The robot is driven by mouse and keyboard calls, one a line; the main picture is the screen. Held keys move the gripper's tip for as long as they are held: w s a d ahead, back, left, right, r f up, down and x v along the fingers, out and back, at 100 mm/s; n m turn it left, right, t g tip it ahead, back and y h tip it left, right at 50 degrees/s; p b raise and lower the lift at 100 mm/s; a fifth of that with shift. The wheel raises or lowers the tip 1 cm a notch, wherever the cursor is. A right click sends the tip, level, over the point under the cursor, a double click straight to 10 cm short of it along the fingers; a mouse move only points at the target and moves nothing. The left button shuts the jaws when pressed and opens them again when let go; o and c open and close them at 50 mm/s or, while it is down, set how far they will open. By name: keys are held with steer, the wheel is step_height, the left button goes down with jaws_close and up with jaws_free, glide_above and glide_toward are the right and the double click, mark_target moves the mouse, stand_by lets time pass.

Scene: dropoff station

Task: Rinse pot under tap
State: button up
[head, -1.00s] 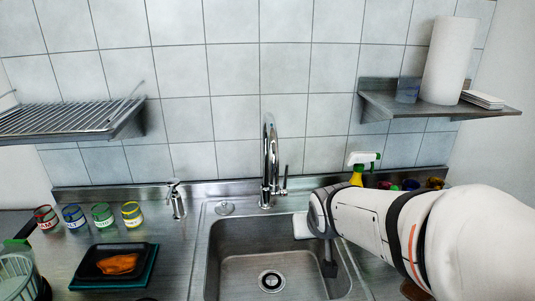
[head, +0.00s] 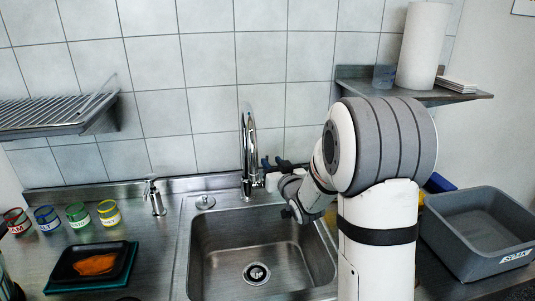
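The chrome tap (head: 248,150) stands at the back edge of the steel sink (head: 205,262), its spout arched over the basin. No water shows coming from it. The basin is empty, with its round drain (head: 256,273) uncovered. My gripper (head: 276,162) is just right of the tap, around where its side lever is. Its dark finger parts show small against the tiles, and my wrist hides part of them. I cannot tell whether they touch the lever or how far they are apart. No pot shows in the view.
A grey bin (head: 485,225) stands at the right of the counter. Several coloured jars (head: 78,215) and a black tray with an orange item (head: 95,264) are at the left. A drying rack (head: 55,115) and a shelf with a paper roll (head: 418,45) hang on the wall.

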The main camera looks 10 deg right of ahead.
mark_target(267, 157)
steer(key=w+a+p, duration=0.1)
steer(key=w, duration=0.5)
steer(key=shift+w+a, duration=0.15)
steer(key=shift+w, duration=0.2)
steer(key=shift+c, duration=0.4)
jaws_close()
